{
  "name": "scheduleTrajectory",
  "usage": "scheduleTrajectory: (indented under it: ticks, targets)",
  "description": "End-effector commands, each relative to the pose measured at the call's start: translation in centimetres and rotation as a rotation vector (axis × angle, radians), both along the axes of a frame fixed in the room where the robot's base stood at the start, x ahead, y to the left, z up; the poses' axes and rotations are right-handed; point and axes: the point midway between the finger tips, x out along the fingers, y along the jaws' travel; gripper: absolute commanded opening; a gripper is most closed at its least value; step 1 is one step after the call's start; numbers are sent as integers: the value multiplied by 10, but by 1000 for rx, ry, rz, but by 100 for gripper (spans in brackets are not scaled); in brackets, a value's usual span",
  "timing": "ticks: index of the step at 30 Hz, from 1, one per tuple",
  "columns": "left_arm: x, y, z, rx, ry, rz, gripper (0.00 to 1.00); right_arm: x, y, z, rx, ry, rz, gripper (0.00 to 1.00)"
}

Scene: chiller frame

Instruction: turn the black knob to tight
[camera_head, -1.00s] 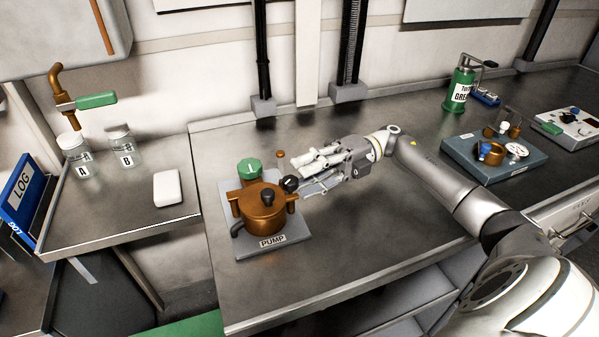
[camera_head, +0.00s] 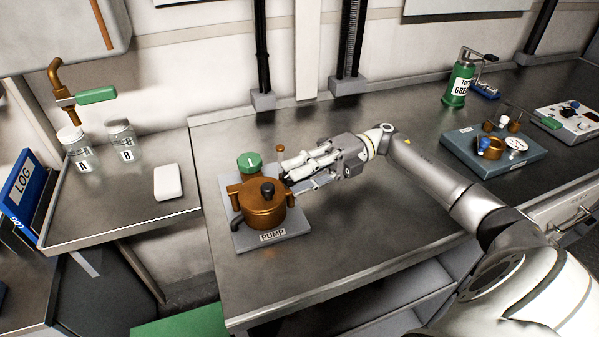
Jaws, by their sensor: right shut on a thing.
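The copper-coloured pump (camera_head: 262,211) stands on a grey base plate labelled PUMP. A black knob (camera_head: 267,189) sits on top of its lid. Another black knob, on the pump's upper right side, is almost wholly hidden behind my fingers. My right gripper (camera_head: 290,175) reaches in from the right, with its fingertips at that side of the pump, shut around the side knob. The fingers cover the grip itself, and no mark for tight can be read. My left gripper is not in view.
A green cap marked 1 (camera_head: 250,162) and a small copper-coloured lever (camera_head: 281,149) stand close behind the pump. Jars A (camera_head: 80,152) and B (camera_head: 122,143) stand on the left bench. The steel bench (camera_head: 350,245) is clear in front of my arm.

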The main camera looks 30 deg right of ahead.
Motion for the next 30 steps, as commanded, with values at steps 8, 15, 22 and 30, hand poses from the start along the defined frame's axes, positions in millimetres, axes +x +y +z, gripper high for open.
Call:
scheduleTrajectory:
  ticks: [8, 15, 22, 30]
  targets:
    - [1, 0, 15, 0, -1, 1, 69, -2, -1, 10, 7, -7, -97, 1]
    - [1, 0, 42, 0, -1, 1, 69, -5, 0, 13, 7, -6, -252, 1]
    - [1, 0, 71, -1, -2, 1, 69, -8, 2, 14, 9, -6, -407, 1]
    - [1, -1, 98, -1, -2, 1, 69, -9, 3, 14, 12, -12, -551, 1]
